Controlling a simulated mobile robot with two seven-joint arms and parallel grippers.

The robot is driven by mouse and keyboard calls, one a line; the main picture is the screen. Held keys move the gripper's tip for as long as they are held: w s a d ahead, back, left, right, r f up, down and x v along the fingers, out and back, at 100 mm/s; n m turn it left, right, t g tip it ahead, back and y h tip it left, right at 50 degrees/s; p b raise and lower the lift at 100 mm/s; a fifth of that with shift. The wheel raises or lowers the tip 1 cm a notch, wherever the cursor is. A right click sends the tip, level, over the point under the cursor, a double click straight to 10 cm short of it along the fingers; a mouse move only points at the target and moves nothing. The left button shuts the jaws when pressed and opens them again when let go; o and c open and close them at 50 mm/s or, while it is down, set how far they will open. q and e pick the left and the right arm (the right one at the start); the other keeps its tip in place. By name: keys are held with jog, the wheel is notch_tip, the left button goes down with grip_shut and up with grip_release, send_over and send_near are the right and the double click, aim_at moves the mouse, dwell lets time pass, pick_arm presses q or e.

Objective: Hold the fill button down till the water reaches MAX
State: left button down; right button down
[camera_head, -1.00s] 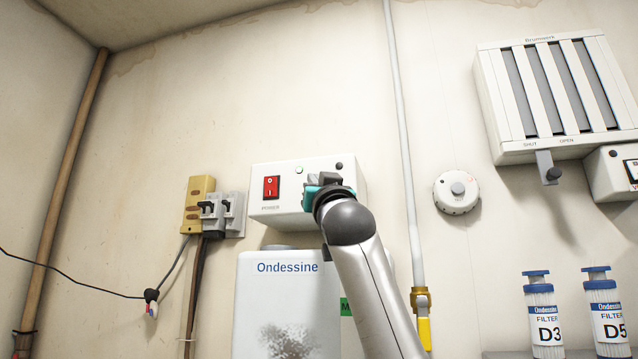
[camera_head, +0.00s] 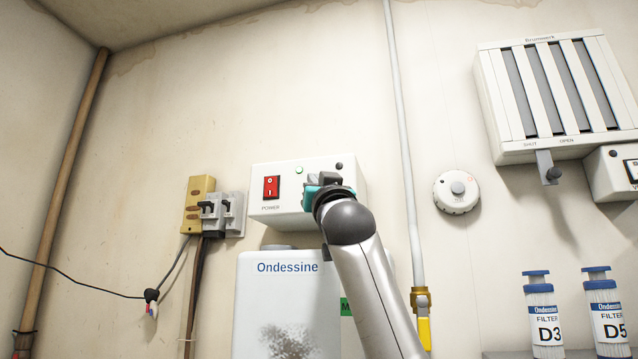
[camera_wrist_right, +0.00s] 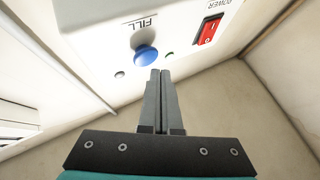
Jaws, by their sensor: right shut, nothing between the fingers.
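In the right wrist view the blue fill button (camera_wrist_right: 145,55) shows below the label FILL. My right gripper (camera_head: 322,180) is in front of the box's right part and hides the button in the head view. Its fingers (camera_wrist_right: 160,74) are shut and empty, their tips right by the button's edge. I cannot tell whether they touch it. No water level or MAX mark is visible. My left gripper is not in view.
A white Ondessine tank (camera_head: 265,300) stands below the box, partly behind my right arm. Wall sockets with plugs (camera_head: 212,212) are left of the box. A white pipe (camera_head: 402,130) and a round dial (camera_head: 456,192) are to the right. Filters (camera_head: 541,315) stand lower right.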

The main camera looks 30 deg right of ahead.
jog(key=shift+w+d, duration=0.1)
dwell(0.3)
jog(key=shift+w+d, duration=0.2)
jog(key=shift+d, duration=0.05)
jog(key=shift+w+d, duration=0.4)
jog(key=shift+d, duration=0.1)
dwell(6.8)
